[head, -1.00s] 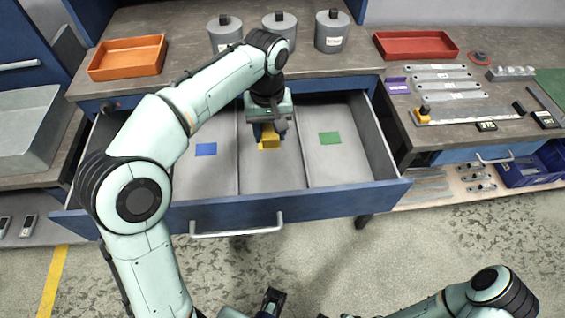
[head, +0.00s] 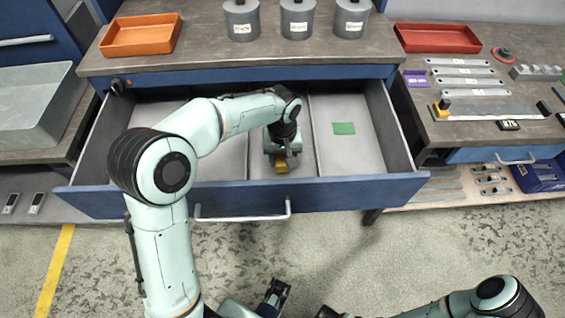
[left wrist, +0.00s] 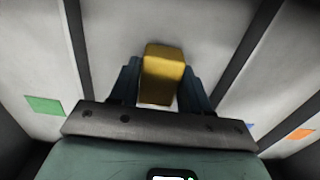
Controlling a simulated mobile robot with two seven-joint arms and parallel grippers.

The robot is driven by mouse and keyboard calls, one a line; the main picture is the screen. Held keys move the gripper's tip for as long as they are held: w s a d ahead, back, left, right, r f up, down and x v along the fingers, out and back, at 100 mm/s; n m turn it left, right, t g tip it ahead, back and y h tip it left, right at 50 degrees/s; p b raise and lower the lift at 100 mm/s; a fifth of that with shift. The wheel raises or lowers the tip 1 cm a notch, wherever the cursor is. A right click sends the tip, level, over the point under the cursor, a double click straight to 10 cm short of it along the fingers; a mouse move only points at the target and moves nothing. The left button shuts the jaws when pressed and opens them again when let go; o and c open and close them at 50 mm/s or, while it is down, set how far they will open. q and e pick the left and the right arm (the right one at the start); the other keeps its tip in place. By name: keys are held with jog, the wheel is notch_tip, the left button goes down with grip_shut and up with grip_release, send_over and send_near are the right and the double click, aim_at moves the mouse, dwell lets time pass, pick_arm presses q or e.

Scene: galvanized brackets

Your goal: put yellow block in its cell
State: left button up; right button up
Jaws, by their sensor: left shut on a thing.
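The yellow block (head: 282,163) is between the fingers of my left gripper (head: 281,154), over the cell right of centre in the open drawer (head: 340,190). In the left wrist view my left gripper (left wrist: 162,88) is shut on the yellow block (left wrist: 163,73), with one dark finger on each side. The block is above the pale cell floor, between two dark dividers. I cannot tell whether it touches the floor. No colour patch shows in this cell. A green patch (head: 344,128) lies in the cell to the right.
The wrist view shows blue (left wrist: 249,128) and orange (left wrist: 300,134) patches in other cells; my arm hides them in the head view. Dividers and the drawer walls stand close around the gripper.

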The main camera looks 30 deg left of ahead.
aim_at(282, 158)
pick_arm(q)
jog(key=shift+f, duration=1.3)
jog(key=shift+f, duration=0.15)
jog(key=o, duration=1.1)
jog(key=shift+o, duration=0.2)
notch_tip(282, 158, up, 12)
jog(key=shift+r+p, duration=0.2)
jog(key=shift+p, duration=0.65)
